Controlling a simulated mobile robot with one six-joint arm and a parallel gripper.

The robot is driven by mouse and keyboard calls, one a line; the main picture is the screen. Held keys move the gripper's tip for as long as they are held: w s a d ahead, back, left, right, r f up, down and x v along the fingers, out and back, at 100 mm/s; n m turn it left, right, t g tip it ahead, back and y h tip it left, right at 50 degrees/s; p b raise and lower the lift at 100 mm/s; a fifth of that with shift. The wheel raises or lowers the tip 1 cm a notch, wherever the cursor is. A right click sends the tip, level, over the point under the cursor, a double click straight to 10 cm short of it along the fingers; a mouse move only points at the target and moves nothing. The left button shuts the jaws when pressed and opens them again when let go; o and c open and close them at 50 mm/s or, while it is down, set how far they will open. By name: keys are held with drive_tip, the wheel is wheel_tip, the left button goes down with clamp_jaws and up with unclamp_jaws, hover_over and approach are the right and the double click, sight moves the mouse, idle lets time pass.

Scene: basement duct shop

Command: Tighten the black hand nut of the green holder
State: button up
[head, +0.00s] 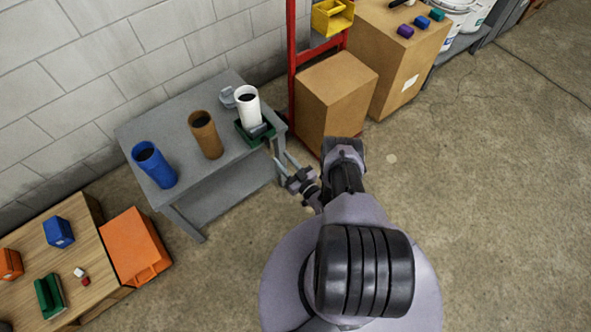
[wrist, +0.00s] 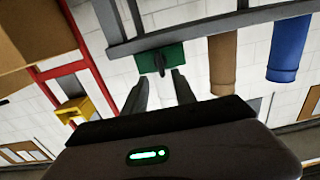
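The green holder (head: 241,134) sits at the right front corner of the grey table, with a white tube (head: 248,112) standing upright at it. In the wrist view, which looks upside down, the holder (wrist: 145,63) shows as a green block. The black hand nut (wrist: 159,65) is a dark upright shape at its middle. My gripper (head: 277,150) is just in front of the holder in the head view. In the wrist view my gripper (wrist: 159,77) is open, its fingers apart and empty, with the nut ahead between the fingertips. I cannot tell any contact.
A brown tube (head: 205,137) and a blue tube (head: 154,166) stand left on the grey table (head: 215,174). A red upright frame (head: 292,45) and a cardboard box (head: 333,92) stand to the right. A wooden table (head: 85,280) and orange bin (head: 134,247) are at lower left. The right floor is clear.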

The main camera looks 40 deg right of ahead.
drive_tip(key=s+b, duration=0.1)
drive_tip(key=s, duration=0.7)
drive_tip(key=shift+s, duration=0.4)
drive_tip(key=shift+d, duration=0.15)
